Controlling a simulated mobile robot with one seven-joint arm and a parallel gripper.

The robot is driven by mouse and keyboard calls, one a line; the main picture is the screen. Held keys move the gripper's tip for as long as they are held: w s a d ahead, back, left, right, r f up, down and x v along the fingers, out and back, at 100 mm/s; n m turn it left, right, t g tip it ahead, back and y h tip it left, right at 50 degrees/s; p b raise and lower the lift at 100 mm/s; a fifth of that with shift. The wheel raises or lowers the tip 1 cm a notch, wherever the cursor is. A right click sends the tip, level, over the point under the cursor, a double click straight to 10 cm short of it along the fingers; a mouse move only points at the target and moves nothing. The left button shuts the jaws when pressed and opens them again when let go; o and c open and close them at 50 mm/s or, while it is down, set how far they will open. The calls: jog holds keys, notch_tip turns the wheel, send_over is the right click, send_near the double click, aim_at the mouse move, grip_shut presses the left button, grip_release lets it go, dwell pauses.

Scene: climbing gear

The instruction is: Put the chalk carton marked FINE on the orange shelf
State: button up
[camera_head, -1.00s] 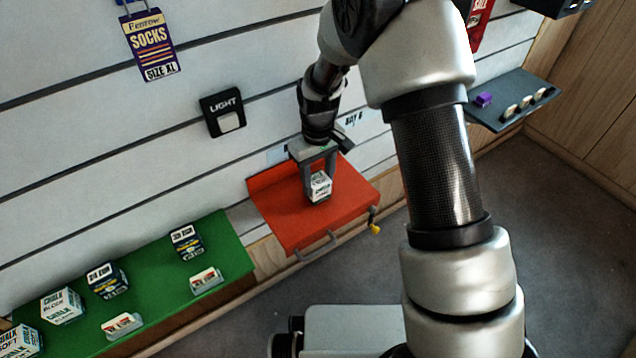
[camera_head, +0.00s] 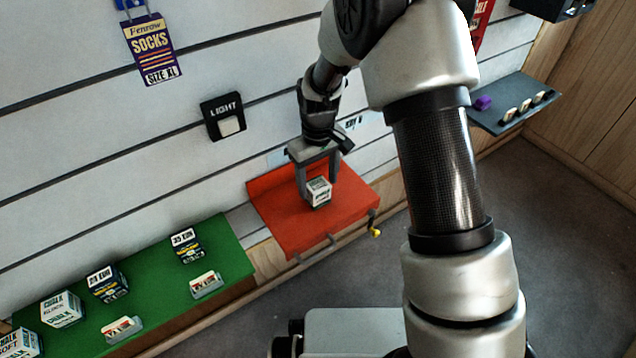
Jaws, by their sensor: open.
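The orange shelf (camera_head: 285,223) is fixed to the slatted wall near the middle of the picture. A white carton with dark lettering (camera_head: 318,192) stands on it; the lettering is too small to read, so I cannot tell whether it says FINE. My gripper (camera_head: 319,184) is open above the shelf, its fingers pointing down at either side of the carton's top. The fingers partly cover the carton's upper sides.
A green shelf (camera_head: 155,268) at the left holds several cartons, including a CHALK carton (camera_head: 62,309), and price-card holders. A dark shelf (camera_head: 520,92) with small items is at the right. A light switch (camera_head: 224,117) and a socks packet (camera_head: 152,50) are on the wall.

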notch_tip(320, 180, up, 11)
jog(key=p, duration=0.2)
notch_tip(320, 180, up, 8)
jog(key=m+t, duration=0.1)
send_over(318, 184)
jog(key=s+d, duration=0.3)
jog(key=d, duration=0.1)
jog(key=s+d+r+m+t, duration=0.2)
jog(key=s+d+r, duration=0.3)
jog(key=s, duration=0.5)
jog(key=s+d+r+m+t, duration=0.2)
jog(key=s+d+r, duration=0.3)
jog(key=s, duration=0.5)
notch_tip(318, 184, up, 2)
jog(key=shift+s+d+r+m+t, duration=0.2)
jog(key=shift+d+r+m+t, duration=0.1)
jog(key=shift+m, duration=0.6)
